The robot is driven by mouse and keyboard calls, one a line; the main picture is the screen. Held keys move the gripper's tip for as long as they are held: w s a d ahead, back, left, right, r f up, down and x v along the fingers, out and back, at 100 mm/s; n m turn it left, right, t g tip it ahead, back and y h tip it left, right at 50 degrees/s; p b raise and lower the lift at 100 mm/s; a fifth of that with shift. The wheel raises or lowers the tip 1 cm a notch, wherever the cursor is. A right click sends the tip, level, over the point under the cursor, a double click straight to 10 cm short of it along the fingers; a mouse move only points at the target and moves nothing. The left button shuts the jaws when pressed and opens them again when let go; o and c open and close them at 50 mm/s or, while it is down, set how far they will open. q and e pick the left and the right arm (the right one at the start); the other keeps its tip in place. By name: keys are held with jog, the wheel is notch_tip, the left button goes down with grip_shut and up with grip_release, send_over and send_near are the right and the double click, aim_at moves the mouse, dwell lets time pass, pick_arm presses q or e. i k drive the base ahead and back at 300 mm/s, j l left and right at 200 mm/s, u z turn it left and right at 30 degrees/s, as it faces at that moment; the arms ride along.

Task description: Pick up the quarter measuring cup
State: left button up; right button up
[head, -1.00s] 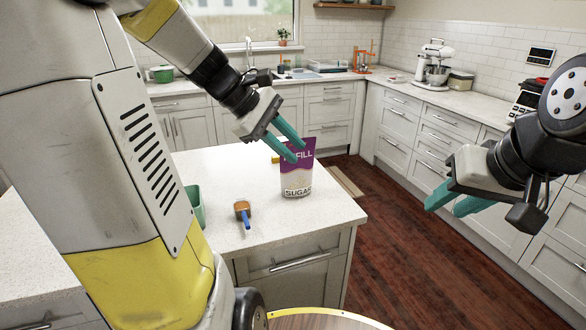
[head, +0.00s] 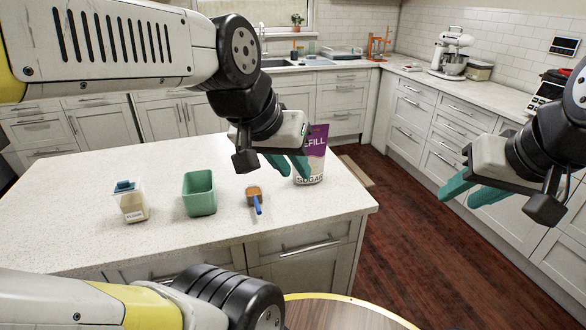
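The measuring cup (head: 254,193), brown with a blue handle, lies on the white island counter (head: 95,225). Its handle points toward the front edge. My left gripper (head: 296,173) is above the counter, up and to the right of the cup, and apart from it. Its teal fingers are spread and empty, in front of the purple and white sugar bag (head: 317,150), partly hiding it. I cannot tell whether they touch the bag. My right gripper (head: 456,201) is open and empty, out over the floor to the right of the island.
A green open container (head: 200,199) stands left of the cup. A clear flour container (head: 131,206) with a blue lid is further left. The counter's front edge is close to the cup. A round wooden surface (head: 335,315) shows at the bottom.

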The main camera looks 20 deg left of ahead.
aim_at(254, 192)
jog(key=u, duration=1.5)
jog(key=z, duration=1.2)
jog(key=j+z, duration=0.3)
jog(key=z, duration=0.15)
jog(key=k+j+z, duration=0.2)
jog(key=z, duration=0.3)
jog(key=k+j+z, duration=0.15)
jog(key=j+z, duration=0.15)
jog(key=z, duration=0.15)
jog(key=k+j, duration=0.4)
